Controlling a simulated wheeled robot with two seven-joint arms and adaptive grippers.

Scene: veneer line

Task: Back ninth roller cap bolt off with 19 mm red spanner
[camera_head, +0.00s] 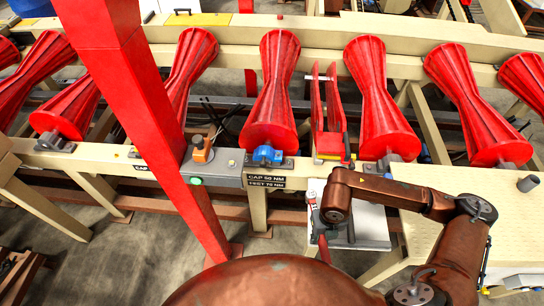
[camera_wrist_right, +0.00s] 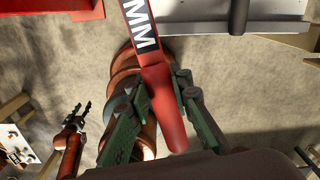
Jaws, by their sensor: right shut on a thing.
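The red spanner (camera_wrist_right: 165,108) fills the middle of the right wrist view, with a white label reading "MM" on it. My right gripper (camera_wrist_right: 162,88) has its green fingers shut on the spanner's handle. In the head view a red part of the spanner (camera_head: 323,246) shows below my right wrist, beside the grey tray; its working end is hard to make out. A blue roller cap (camera_head: 267,155) sits on the rail under a red roller, left of my right gripper, which is well apart from it. My left gripper (camera_wrist_right: 80,112) shows small in the wrist view, open and empty.
A sign (camera_head: 265,182) reads "CAP 50 NM" below the blue cap. An orange and grey device (camera_head: 202,149) stands left of it. A slanted red post (camera_head: 140,100) crosses the left side. A grey tray (camera_head: 365,229) lies beside my right wrist. Several red rollers line the rail.

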